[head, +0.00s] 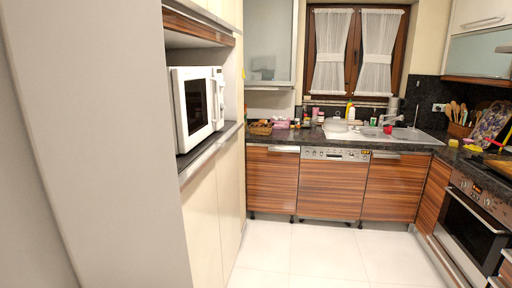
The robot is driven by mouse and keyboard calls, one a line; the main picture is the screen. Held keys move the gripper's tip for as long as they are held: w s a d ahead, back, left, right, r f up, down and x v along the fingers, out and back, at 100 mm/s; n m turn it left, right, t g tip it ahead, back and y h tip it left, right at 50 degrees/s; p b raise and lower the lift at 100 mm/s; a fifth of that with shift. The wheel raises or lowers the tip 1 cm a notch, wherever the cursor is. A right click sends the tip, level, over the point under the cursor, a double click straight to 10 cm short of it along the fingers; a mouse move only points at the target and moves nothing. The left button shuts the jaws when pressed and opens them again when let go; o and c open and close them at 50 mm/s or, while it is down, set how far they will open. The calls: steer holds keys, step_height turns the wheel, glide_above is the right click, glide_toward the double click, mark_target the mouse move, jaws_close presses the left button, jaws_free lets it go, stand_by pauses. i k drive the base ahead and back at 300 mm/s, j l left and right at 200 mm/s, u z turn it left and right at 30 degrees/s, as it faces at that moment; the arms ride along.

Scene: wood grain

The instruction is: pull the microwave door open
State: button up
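A white microwave (190,128) stands in an open niche of the tall cabinet on the left of the head view. Its door (198,103), with a dark window, faces right and looks shut. A light handle or control strip (218,97) is at the door's far side, and I cannot make out which. My gripper is not in view, so its place relative to the microwave cannot be seen.
The tall cabinet's pale side panel (100,150) fills the left. The white tiled floor (310,255) is clear in the middle. A dark counter with a sink (385,133) runs along the back. An oven (470,230) is at the right.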

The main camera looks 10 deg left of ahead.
mark_target(193, 86)
steer(key=i, duration=1.8)
steer(key=i+l+u, duration=0.1)
steer(key=i+u, duration=0.15)
steer(key=i, duration=0.25)
steer(key=i+l+u, duration=0.15)
steer(key=i+u, duration=0.15)
steer(key=i, duration=0.2)
